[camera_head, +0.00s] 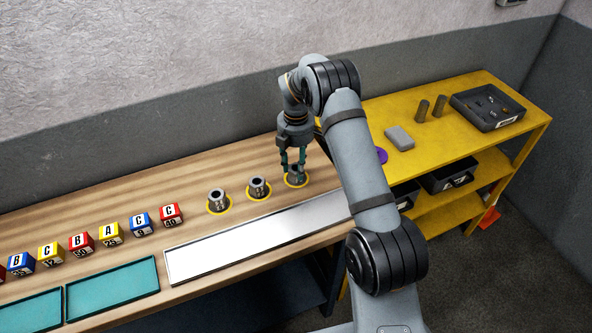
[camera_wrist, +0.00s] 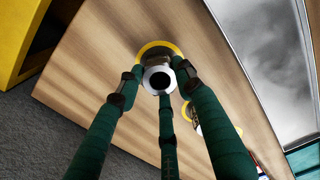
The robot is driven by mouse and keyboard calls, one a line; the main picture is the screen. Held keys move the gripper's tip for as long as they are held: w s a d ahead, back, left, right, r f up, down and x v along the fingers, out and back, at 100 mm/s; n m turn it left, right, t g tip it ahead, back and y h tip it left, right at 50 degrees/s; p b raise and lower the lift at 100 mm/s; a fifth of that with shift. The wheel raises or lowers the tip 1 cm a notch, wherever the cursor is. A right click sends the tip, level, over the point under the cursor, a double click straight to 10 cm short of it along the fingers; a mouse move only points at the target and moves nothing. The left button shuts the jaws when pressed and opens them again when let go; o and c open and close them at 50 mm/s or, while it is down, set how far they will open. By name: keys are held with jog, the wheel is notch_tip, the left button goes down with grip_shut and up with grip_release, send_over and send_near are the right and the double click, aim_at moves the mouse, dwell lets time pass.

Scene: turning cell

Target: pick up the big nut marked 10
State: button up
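Three grey ring-shaped nuts stand upright on yellow-rimmed round spots on the wooden bench. The left nut (camera_head: 217,198) and the middle nut (camera_head: 258,186) stand clear. The right nut (camera_head: 297,171) is under my gripper (camera_head: 294,165). In the wrist view, that nut (camera_wrist: 159,79) sits between the three green fingers of my gripper (camera_wrist: 158,75), with its open top facing the camera. The fingers are spread around it, and it still stands within its yellow ring. I cannot tell whether any finger touches it. The markings on the nuts are too small to read.
A long pale metal plate (camera_head: 255,241) lies in front of the nuts. Several lettered cubes (camera_head: 171,214) and teal trays (camera_head: 112,290) lie to the left. A yellow shelf unit (camera_head: 458,115) on the right carries a dark tray (camera_head: 488,120), two cylinders and a grey block (camera_head: 399,138).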

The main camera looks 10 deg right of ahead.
jog(key=c, duration=0.6)
jog(key=shift+c, duration=0.6)
